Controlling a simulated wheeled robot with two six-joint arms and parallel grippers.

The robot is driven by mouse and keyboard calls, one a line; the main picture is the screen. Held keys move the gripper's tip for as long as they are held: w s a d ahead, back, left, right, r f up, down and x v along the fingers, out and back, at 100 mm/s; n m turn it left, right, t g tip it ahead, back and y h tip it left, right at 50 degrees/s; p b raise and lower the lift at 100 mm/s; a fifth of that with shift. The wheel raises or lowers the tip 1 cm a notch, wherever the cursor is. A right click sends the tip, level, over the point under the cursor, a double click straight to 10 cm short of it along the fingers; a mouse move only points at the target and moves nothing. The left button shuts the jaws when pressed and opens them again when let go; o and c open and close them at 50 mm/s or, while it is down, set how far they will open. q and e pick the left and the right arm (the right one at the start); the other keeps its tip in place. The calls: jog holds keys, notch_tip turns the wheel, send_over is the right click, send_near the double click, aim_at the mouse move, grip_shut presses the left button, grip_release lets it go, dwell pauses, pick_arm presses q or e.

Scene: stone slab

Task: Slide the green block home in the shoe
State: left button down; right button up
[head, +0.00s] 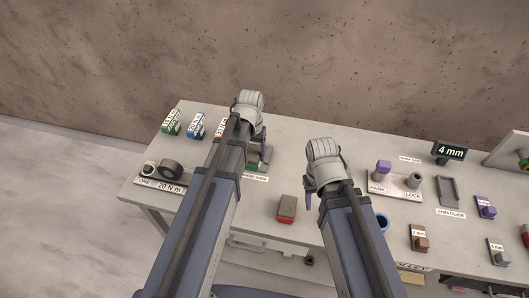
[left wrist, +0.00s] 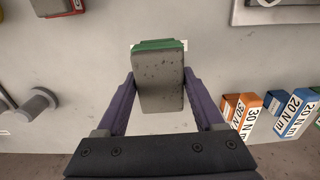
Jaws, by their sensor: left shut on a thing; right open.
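My left gripper (head: 258,152) is shut on the green block (head: 252,167), above the slab near a white label. In the left wrist view, the block (left wrist: 158,85) sits between the two purple fingers, with a speckled grey face towards the camera and a green strip along its far edge. I cannot clearly make out the shoe; the block and my left arm cover much of that spot. My right gripper (head: 310,196) is open and empty, right of the red block.
A red-and-grey block (head: 286,208) lies between my arms. Orange (left wrist: 240,112) and blue (left wrist: 296,112) torque-marked boxes stand beside the left gripper. A PARK/LOCK plate (head: 396,187), a shim guide (head: 449,191) and a 4 mm display (head: 450,151) are at the right.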

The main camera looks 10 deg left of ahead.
pick_arm(q)
jog(key=shift+d, duration=0.15)
pick_arm(e)
jog(key=shift+d, duration=0.1)
pick_arm(q)
jog(key=shift+f, duration=0.15)
pick_arm(e)
jog(key=shift+f, duration=0.2)
pick_arm(q)
notch_tip(320, 180, down, 6)
jog(key=b, duration=0.6)
pick_arm(e)
notch_tip(320, 180, down, 6)
jog(key=shift+r, duration=0.1)
pick_arm(q)
jog(key=shift+f+b, duration=0.25)
jog(key=shift+b, duration=0.2)
pick_arm(e)
jog(key=shift+f, duration=0.35)
pick_arm(q)
jog(key=shift+w+d, duration=0.1)
jog(key=shift+w, duration=4)
dwell(1.2)
